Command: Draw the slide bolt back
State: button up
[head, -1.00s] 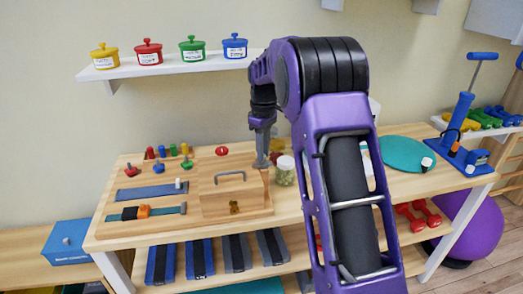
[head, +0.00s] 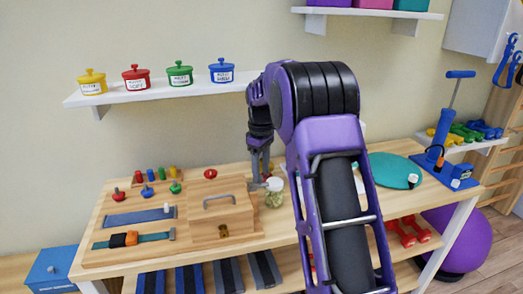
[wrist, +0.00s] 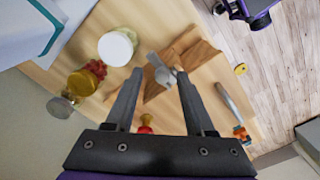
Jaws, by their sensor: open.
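The wooden activity board (head: 95,257) lies on the table and carries a wooden box-like panel (head: 235,212) with a grey bar handle (head: 219,198) and a brass fitting (head: 223,230). A grey metal piece with a small round end (wrist: 160,69), possibly the slide bolt, is at the panel's edge in the wrist view. My gripper (head: 260,184) is at the panel's right end. In the wrist view my gripper (wrist: 159,78) is open, with the grey piece between its fingertips in the picture; I cannot tell whether they touch.
A jar with a white lid (wrist: 116,48) stands close beside my gripper. A red knob (head: 210,174), a blue strip with a pale knob (head: 138,217) and an orange buckle (head: 124,239) are on the board. Small pots (head: 180,75) stand on the shelf above.

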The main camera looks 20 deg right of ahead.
aim_at(261, 176)
notch_tip(261, 176, up, 17)
jog(key=p, duration=0.3)
